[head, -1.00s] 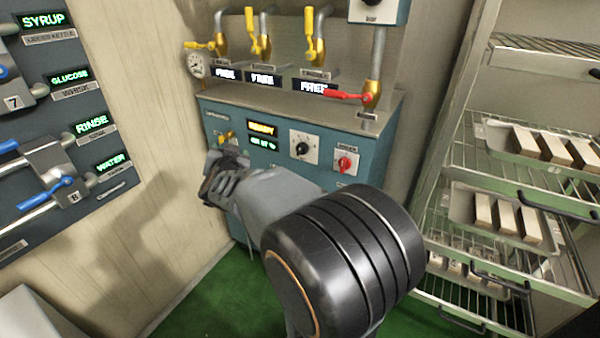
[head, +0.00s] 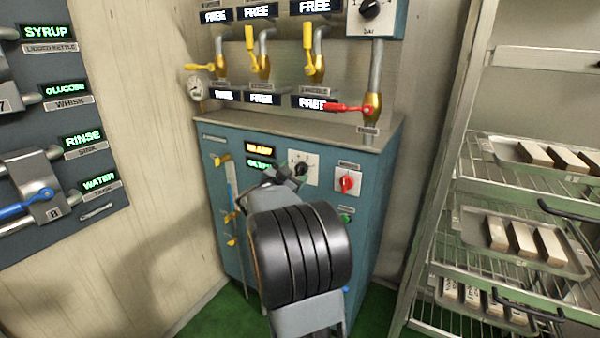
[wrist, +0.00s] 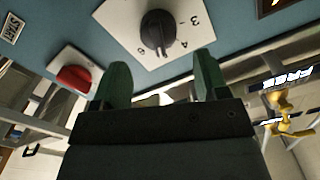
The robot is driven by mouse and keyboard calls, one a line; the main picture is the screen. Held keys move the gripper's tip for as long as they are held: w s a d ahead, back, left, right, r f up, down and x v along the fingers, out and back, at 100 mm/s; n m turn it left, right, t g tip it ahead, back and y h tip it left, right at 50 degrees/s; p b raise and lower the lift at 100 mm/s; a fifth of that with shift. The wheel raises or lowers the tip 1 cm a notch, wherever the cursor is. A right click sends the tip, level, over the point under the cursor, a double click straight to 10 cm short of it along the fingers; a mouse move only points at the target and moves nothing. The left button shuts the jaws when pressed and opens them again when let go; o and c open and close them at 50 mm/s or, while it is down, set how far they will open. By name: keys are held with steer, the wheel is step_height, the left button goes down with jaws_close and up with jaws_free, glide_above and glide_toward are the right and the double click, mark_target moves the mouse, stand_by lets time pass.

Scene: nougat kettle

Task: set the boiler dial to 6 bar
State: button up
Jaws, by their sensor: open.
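The boiler dial (head: 301,169) is a black round knob on a white square plate on the front of the teal boiler cabinet (head: 275,219). In the wrist view the dial (wrist: 158,31) sits just beyond the fingertips, with the numbers 3 and 4 readable on its plate. The knob's pale mark seems to point toward the lower edge of that view; its exact setting is unclear. My gripper (head: 287,174) is in front of the dial, partly covering the plate in the head view. In the wrist view my gripper (wrist: 162,76) is open and empty, fingers apart, not around the knob.
A red knob (head: 347,183) on its own plate is right of the dial. A red-handled valve (head: 347,107) and yellow-handled valves (head: 250,39) are above the cabinet. A gauge (head: 196,86) is at its left. A rack (head: 520,185) with trays stands at right.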

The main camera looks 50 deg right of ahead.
mark_target(299, 169)
steer(key=shift+b+x, duration=0.3)
steer(key=shift+x, duration=2)
steer(key=c, duration=0.9)
